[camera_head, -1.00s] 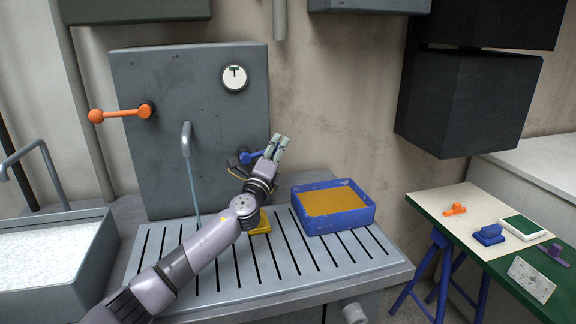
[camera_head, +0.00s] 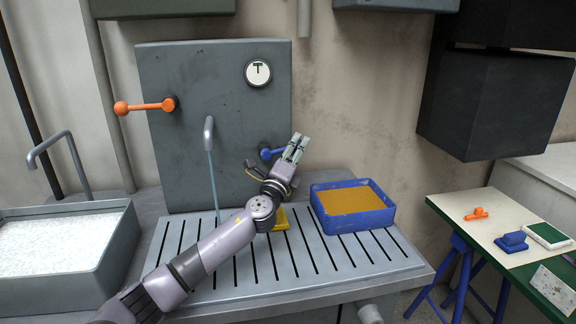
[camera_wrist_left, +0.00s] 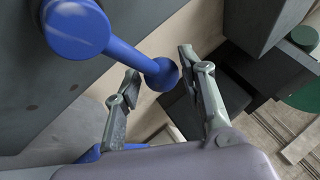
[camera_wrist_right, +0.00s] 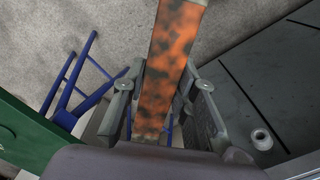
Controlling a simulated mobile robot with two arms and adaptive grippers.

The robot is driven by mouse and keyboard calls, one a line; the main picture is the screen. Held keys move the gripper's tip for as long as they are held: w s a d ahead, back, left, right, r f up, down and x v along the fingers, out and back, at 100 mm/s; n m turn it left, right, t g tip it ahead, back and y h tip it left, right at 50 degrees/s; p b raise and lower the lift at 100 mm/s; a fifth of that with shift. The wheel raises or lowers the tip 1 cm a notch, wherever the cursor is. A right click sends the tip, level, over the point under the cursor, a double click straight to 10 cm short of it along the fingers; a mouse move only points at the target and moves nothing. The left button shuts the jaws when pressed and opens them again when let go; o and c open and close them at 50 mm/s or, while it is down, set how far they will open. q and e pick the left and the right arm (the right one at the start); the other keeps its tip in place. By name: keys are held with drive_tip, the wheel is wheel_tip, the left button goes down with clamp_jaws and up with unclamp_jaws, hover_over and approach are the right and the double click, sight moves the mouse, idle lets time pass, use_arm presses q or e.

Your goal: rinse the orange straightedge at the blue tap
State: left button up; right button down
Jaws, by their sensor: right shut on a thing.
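The blue tap handle (camera_head: 266,153) sticks out from the right of the grey panel; it also shows large in the left wrist view (camera_wrist_left: 120,50). A stream (camera_head: 214,180) runs from the grey spout (camera_head: 209,130) onto the slotted drainboard. My left gripper (camera_head: 299,147) is beside the blue handle. In the left wrist view its fingers (camera_wrist_left: 160,75) stand apart and empty, the handle's knobbed end near the gap. In the right wrist view my right gripper (camera_wrist_right: 160,90) is shut on the orange straightedge (camera_wrist_right: 168,60), which has dark blotches. The head view does not show it.
An orange lever (camera_head: 145,106) and round gauge (camera_head: 258,73) are on the panel. A blue tray (camera_head: 352,225) with brown contents and a yellow item (camera_head: 281,219) sit on the drainboard (camera_head: 300,280). A white-filled basin (camera_head: 110,262) is left, a small table (camera_head: 490,208) right.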

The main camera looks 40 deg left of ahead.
use_arm(q)
drive_tip(key=v, duration=1)
drive_tip(key=shift+s, duration=0.2)
